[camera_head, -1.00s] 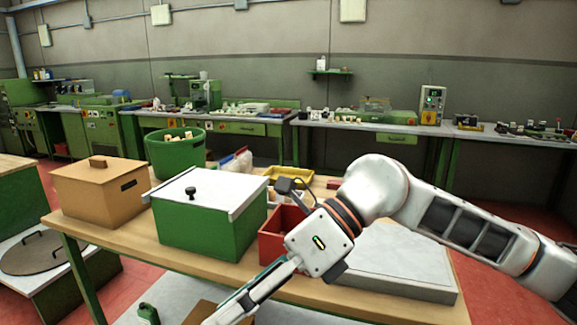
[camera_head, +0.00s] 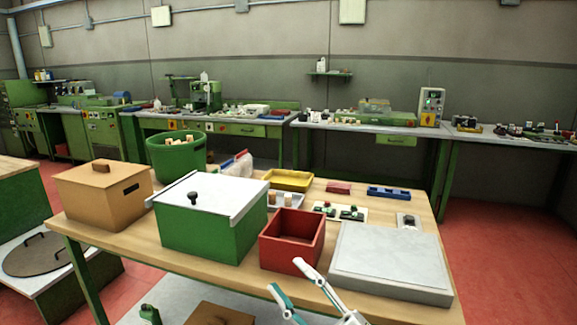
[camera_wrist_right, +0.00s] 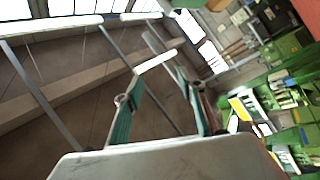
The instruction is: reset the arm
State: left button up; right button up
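My right gripper (camera_head: 288,277) shows at the bottom centre of the head view, in front of the table's near edge. Its two fingers, with teal pads, are spread apart and hold nothing. In the right wrist view the gripper (camera_wrist_right: 160,95) has its fingers apart with empty space between them, and the wall and windows appear beyond, tilted. Most of my right arm is outside the head view. My left gripper is not in view.
The wooden table (camera_head: 120,245) bears a brown lidded box (camera_head: 100,195), a green box with a white lid (camera_head: 205,225), a green bin with corks (camera_head: 165,160), a red open box (camera_head: 285,250), a yellow tray (camera_head: 289,185) and a grey slab (camera_head: 390,255). Benches line the wall.

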jog(key=s+d+f+m+h, duration=0.2)
jog(key=d+f+m+h, duration=0.3)
jog(key=f, duration=0.6)
jog(key=s+d+f+m+h, duration=0.1)
jog(key=d+f+m+h, duration=0.5)
jog(key=f, duration=0.4)
jog(key=s+d+f+m+g+h, duration=0.2)
jog(key=s+d+f, duration=0.2)
jog(key=s+f, duration=0.4)
jog(key=s+d+f+m+g+h+p, duration=0.1)
jog(key=s+d+f+m+g, duration=0.1)
jog(key=s+f, duration=0.6)
notch_tip(320, 180, down, 2)
jog(key=shift+d+f+g+h, duration=0.1)
jog(key=shift+d+g+h, duration=0.4)
jog(key=shift+d, duration=0.65)
